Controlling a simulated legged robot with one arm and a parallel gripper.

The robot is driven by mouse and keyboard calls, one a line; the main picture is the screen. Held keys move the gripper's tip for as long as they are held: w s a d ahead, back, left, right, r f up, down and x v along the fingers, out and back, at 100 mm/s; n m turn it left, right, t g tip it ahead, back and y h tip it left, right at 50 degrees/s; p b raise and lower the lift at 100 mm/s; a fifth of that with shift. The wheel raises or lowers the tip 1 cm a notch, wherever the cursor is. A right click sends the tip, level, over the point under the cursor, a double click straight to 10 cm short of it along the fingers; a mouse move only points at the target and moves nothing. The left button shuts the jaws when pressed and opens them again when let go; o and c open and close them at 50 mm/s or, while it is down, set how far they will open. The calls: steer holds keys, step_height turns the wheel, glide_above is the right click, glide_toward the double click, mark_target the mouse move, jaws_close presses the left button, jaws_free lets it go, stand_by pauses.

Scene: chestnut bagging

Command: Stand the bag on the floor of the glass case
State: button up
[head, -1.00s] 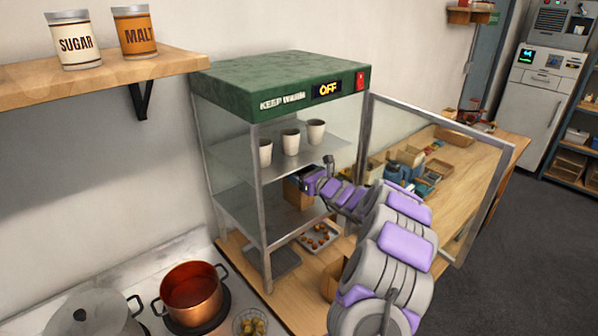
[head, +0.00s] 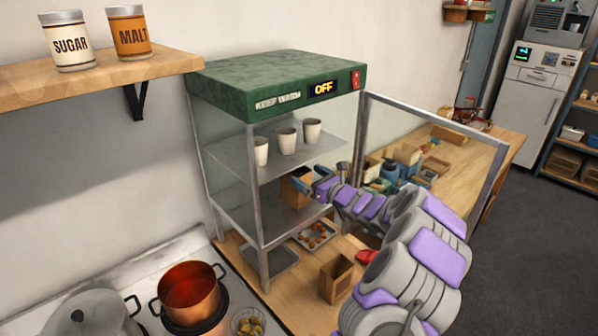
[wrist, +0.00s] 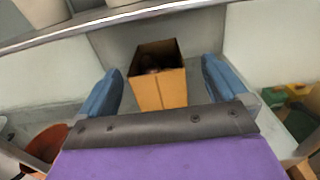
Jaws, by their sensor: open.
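The glass case (head: 285,72) has a green top, an "OFF" display and its glass door (head: 476,185) swung open to the right. A brown paper bag (head: 297,187) stands upright on the floor of the case, below the shelf with white cups. In the wrist view the bag (wrist: 160,92) is open at the top, with dark contents inside. My gripper (head: 316,190) is at the open front of the case. Its two blue fingers (wrist: 160,90) are spread wide, one on each side and nearer than the bag, with clear gaps to it.
A shelf with several white cups (head: 287,140) is above the bag. A tray of chestnuts (head: 316,235) and another brown bag (head: 337,277) are on the counter below. A copper pot (head: 190,293) is on the stove at left.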

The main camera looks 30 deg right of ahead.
steer(key=s, duration=0.6)
steer(key=shift+d, duration=0.4)
steer(key=shift+f, duration=0.1)
